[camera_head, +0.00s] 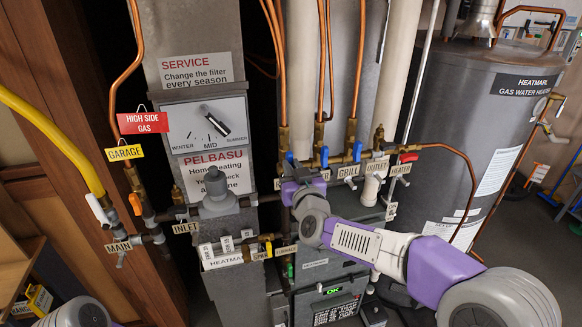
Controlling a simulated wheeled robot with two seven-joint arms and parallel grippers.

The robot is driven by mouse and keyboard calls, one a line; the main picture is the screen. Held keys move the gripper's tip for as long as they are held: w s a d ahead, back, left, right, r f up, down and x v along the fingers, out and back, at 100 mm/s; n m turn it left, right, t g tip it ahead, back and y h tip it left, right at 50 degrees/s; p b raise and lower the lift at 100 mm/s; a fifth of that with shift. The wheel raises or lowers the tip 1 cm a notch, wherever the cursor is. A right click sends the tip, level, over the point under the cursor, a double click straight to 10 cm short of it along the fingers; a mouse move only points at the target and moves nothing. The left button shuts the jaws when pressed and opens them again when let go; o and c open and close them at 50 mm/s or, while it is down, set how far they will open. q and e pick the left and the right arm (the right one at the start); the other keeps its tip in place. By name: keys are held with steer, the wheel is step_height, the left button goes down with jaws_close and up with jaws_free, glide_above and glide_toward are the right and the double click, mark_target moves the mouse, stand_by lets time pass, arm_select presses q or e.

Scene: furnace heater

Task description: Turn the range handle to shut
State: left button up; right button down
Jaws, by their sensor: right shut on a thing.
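Blue valve handles stand on the pipe manifold: one at the left (290,158), one in the middle (324,156) and one further right (357,150). My right gripper (303,178) is at the manifold, just below the left and middle blue handles. It is shut on what seems to be the range handle, but its own body hides its fingertips and most of what it holds. The label there is partly covered, so I cannot read which handle is the range one or tell its angle. My left gripper is out of view.
A red handle (408,157) and the GRILL label (348,171) are to the right. A dial panel (208,125) and a grey regulator (216,192) are to the left. A yellow gas pipe (55,138) and a grey water heater tank (475,130) flank the pipes.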

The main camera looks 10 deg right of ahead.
steer(key=shift+m+b, duration=1.65)
steer(key=shift+m, duration=0.55)
steer(key=m+b, duration=0.3)
steer(key=m, duration=0.1)
steer(key=shift+m, duration=0.3)
